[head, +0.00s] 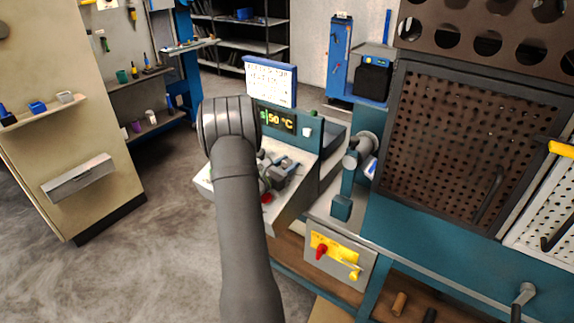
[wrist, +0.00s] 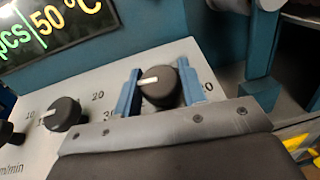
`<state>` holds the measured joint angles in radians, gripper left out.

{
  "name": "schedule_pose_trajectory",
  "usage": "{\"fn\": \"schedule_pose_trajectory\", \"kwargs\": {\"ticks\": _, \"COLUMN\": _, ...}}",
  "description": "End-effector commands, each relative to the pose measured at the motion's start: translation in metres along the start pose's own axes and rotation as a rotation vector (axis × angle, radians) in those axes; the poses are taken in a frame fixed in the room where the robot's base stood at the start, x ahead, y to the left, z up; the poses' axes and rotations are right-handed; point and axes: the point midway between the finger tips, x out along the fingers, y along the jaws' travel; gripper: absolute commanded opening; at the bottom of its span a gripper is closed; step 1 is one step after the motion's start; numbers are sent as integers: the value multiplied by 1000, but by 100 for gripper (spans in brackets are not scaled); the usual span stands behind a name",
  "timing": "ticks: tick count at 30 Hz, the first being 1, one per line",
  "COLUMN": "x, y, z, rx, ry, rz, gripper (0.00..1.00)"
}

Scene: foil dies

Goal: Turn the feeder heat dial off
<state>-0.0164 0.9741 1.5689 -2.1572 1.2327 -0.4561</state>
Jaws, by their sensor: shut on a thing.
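In the wrist view, my gripper (wrist: 160,88) has its two blue fingers on either side of a black round dial (wrist: 164,91) with a white pointer line, shut on it. The pointer points left. This dial sits on the right of the feeder's pale sloped panel (wrist: 105,77); its label is hidden, and a printed 0 shows to its right. In the head view my gripper (head: 275,174) is over the feeder panel, partly hidden by my arm. The feeder display (head: 275,122) reads 50 °C; it also shows in the wrist view (wrist: 50,22).
A second black dial (wrist: 62,113), with a scale of 10 to 30, stands left of the held one. A red button (head: 267,198) is low on the feeder. A white sign (head: 270,82) stands above the display. A teal press (head: 342,206) is close on the right.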

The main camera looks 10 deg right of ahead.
Motion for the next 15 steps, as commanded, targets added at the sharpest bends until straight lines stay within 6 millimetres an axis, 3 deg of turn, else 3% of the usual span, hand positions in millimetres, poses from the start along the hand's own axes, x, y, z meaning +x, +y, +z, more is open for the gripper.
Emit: {"fn": "schedule_pose_trajectory", "kwargs": {"ticks": 15, "x": 0, "y": 0, "z": 1, "rx": -34, "ry": 0, "rz": 118, "gripper": 15}}
